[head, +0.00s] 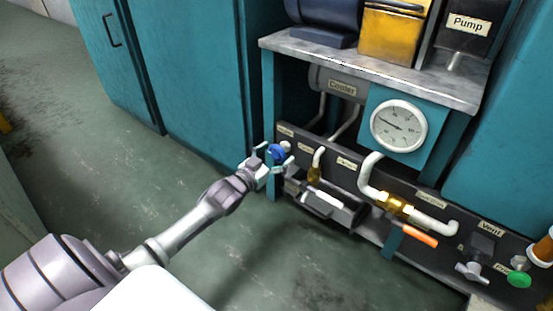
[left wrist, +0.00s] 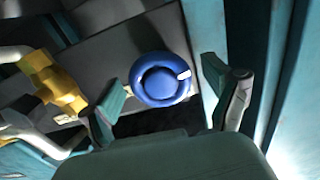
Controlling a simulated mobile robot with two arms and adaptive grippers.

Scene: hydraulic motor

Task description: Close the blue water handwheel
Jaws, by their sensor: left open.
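The blue water handwheel (head: 276,152) is a small round knob at the left end of the dark valve panel. In the left wrist view the handwheel (left wrist: 160,80) is a blue ring with a domed hub and a white mark on its right rim. My left gripper (head: 270,163) is at the handwheel. In the left wrist view its two teal fingers (left wrist: 162,95) are apart, one to the left and one to the right of the wheel. I cannot tell whether either finger touches the rim. My right gripper is not in view.
Right of the wheel the panel carries a brass fitting (head: 314,174), a brass valve with an orange handle (head: 420,239), a grey vent handle (head: 472,271) and a green knob (head: 519,279). A gauge (head: 398,126) sits above. Teal cabinets (head: 190,80) stand left; the floor in front is clear.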

